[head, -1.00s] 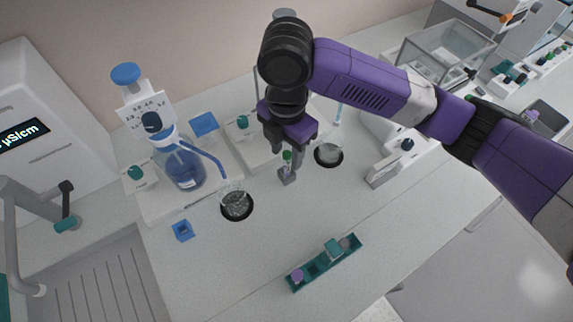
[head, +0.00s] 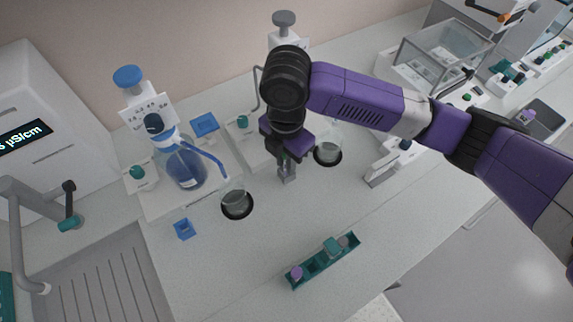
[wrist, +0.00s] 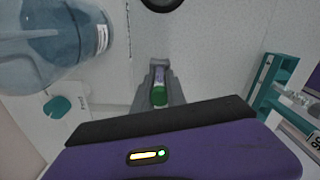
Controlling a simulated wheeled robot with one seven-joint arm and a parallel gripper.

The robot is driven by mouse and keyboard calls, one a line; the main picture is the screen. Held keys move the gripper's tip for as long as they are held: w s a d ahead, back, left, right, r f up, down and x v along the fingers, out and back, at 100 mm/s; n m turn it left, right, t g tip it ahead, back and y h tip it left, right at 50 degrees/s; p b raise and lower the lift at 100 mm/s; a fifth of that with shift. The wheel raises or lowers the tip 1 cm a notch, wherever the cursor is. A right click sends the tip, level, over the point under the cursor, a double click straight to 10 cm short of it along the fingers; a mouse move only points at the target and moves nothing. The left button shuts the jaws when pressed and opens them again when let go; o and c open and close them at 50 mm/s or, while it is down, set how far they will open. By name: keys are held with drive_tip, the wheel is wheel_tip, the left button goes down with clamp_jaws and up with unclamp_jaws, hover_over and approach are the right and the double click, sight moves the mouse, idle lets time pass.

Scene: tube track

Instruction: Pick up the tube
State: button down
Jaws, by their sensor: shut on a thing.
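The tube shows in the wrist view as a green cap (wrist: 159,96) with a pale purplish body beyond it, between the grey fingers. My gripper (head: 287,175) points down over the middle of the bench in the head view, and in the wrist view its fingers (wrist: 159,82) are shut on the tube. In the head view my fingers hide the tube. I cannot tell whether the tube's lower end touches the bench or its small grey holder.
A teal rack (head: 312,268) with a purple-capped item lies in front. Two beakers (head: 236,202) (head: 328,152) sit in dark round spots on either side. A blue-liquid bottle (head: 183,168) and a small blue box (head: 184,229) are left. Bench between gripper and rack is clear.

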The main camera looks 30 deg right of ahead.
wheel_tip(320, 180, up, 20)
drive_tip(key=b, duration=0.1)
idle(0.6)
idle(1.4)
